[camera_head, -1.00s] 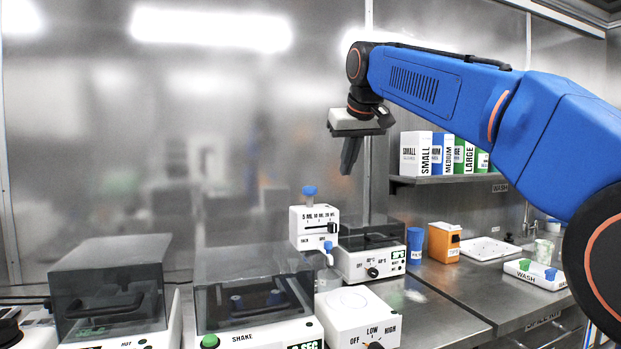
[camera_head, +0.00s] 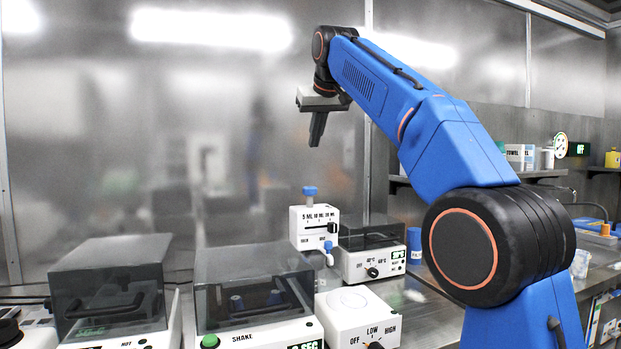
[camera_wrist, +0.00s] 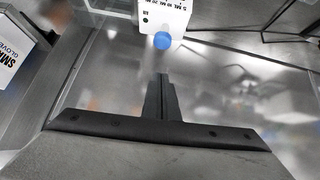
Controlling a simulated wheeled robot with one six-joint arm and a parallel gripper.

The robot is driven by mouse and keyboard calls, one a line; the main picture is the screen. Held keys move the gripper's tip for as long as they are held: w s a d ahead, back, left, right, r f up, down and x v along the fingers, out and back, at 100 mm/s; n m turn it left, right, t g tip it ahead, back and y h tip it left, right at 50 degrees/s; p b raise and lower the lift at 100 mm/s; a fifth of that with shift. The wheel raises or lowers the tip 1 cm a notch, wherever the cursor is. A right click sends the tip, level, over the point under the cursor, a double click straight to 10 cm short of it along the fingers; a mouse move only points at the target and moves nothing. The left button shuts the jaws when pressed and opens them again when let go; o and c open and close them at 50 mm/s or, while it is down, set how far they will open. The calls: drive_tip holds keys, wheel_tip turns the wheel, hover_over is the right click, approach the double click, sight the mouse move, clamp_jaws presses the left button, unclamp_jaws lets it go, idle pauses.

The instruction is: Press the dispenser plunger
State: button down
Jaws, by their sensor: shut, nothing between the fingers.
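The dispenser (camera_head: 314,226) is a white box with volume markings at the back of the bench. Its blue plunger knob (camera_head: 310,191) stands up on top, raised above the body. A blue part and a spout show on its right side. In the wrist view the knob (camera_wrist: 162,40) is just beyond my fingertips, with the marked white face behind it. My gripper (camera_head: 315,142) is shut and empty, pointing down above the knob with a clear gap. It also shows in the wrist view (camera_wrist: 161,80).
Two machines with dark clear lids (camera_head: 110,275) (camera_head: 250,275) stand at the front. A white stirrer (camera_head: 352,312) is right of them. A lidded heater (camera_head: 370,262) is right of the dispenser, beside a blue cup (camera_head: 414,240). A shelf (camera_head: 540,174) is at right.

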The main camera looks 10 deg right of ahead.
drive_tip(key=shift+w+f, duration=0.1)
hover_over(311, 188)
drive_tip(key=f, duration=0.7)
drive_tip(key=shift+s+a, duration=0.25)
wheel_tip(311, 188, down, 3)
drive_tip(key=shift+w+d+f, duration=0.15)
drive_tip(key=shift+f, duration=0.55)
drive_tip(key=shift+f, duration=1.9)
